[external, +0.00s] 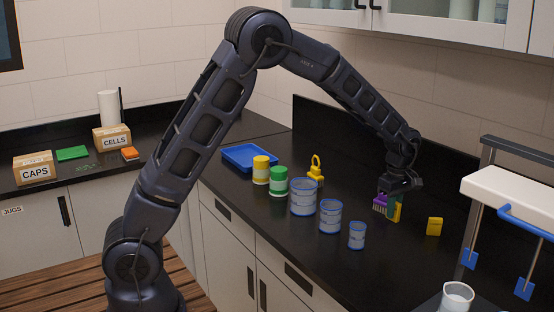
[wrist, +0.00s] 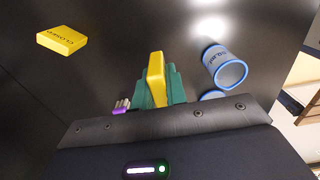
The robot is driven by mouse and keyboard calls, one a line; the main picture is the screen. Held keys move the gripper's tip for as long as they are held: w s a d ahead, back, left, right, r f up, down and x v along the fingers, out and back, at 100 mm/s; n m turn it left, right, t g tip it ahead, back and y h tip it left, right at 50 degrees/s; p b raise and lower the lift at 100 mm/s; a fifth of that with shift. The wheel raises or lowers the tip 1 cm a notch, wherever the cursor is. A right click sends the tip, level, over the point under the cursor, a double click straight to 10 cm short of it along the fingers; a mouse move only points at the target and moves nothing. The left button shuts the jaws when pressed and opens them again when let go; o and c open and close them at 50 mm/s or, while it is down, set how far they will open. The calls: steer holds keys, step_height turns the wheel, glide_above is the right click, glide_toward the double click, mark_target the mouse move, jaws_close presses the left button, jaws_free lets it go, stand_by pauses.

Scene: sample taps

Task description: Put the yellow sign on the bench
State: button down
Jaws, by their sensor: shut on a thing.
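My gripper (external: 391,207) is low over the black bench (external: 340,168), to the right of the blue-rimmed beakers. It is shut on a yellow slab (wrist: 156,70), which sticks out between the green fingers in the wrist view. No lettering shows on this slab, and I cannot tell whether it touches the bench. A second yellow piece (external: 434,227), a sign with dark lettering like "CLOSED" in the wrist view (wrist: 62,40), rests on the bench to the right of my gripper, apart from it.
A purple brush (external: 379,208) is close beside my gripper. Blue-rimmed beakers (external: 303,198), a green-lidded jar (external: 279,184), a yellow-lidded jar (external: 261,170) and a yellow ringed object (external: 315,172) stand to the left. A white rack with blue paddles (external: 510,190) stands right.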

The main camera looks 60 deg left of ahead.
steer(key=shift+f, duration=3.6)
steer(key=shift+f, duration=0.15)
steer(key=c, duration=1.4)
jaws_free()
